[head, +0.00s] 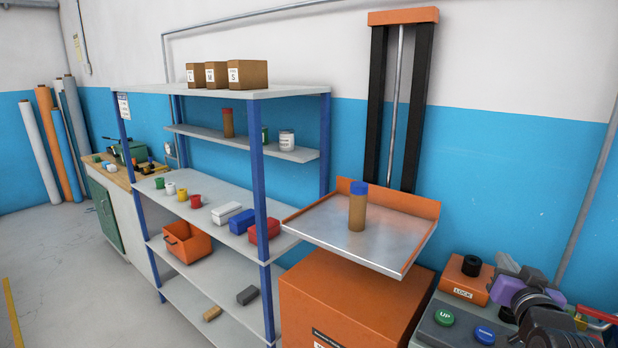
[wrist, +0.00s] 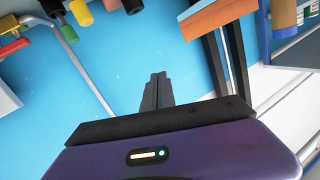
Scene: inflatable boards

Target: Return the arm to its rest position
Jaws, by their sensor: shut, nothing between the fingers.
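My gripper (head: 508,264) is at the lower right of the head view, above the control panel and in front of the blue wall. Its purple and dark body partly hides the panel. In the wrist view the two dark fingers (wrist: 157,90) are together, with nothing between them. The fingers are apart from the things around them.
A lift platform (head: 405,256) bears an upright brown bottle with a blue cap (head: 357,207). An orange LOCK box (head: 462,283), green UP button (head: 444,316) and blue button (head: 485,335) are near my gripper. Shelves (head: 250,93) stand left; floor (head: 60,270) is clear there.

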